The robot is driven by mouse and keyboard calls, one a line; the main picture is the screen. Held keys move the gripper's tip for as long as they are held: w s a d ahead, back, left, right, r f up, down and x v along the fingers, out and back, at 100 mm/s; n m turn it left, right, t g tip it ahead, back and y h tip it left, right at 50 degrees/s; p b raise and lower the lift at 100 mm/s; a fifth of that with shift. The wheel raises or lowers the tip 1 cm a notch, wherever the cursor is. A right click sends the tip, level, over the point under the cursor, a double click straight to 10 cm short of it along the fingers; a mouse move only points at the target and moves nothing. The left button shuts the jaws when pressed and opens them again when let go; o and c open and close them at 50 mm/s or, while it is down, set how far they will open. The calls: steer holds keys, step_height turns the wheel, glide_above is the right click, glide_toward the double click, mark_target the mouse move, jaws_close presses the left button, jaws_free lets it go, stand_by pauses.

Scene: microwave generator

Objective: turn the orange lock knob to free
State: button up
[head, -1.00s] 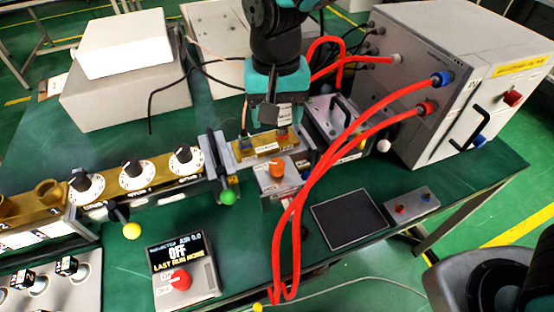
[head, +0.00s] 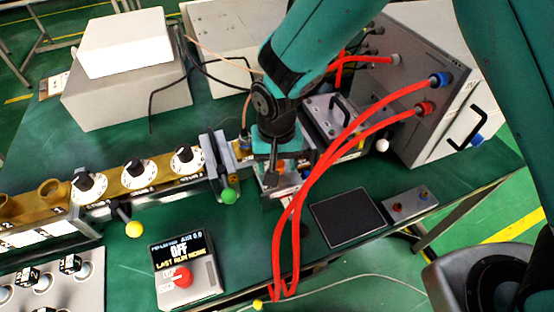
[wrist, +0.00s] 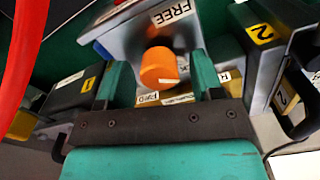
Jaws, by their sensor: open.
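The orange lock knob (wrist: 159,67) shows in the wrist view on a grey block (wrist: 130,38) with a "FREE" label (wrist: 173,12); another label beside it is partly hidden. A white mark shows on the knob's near face. My gripper (wrist: 160,75) is open, with one teal finger to each side of the knob and a gap at both sides. In the head view my gripper (head: 276,172) is over the block and mostly hides the knob.
Red hoses (head: 310,190) hang close to the right of my gripper. A green-tipped lever (head: 229,195) stands to the left. A dark pad (head: 347,217) and a small button box (head: 410,205) lie to the right.

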steer(key=c, duration=0.9)
steer(key=shift+n, duration=0.4)
steer(key=n, duration=0.5)
steer(key=shift+a+n, duration=0.15)
steer(key=shift+n, duration=0.15)
steer(key=n, duration=0.5)
steer(key=shift+s, duration=0.1)
steer(key=shift+n, duration=0.4)
steer(key=o, duration=0.9)
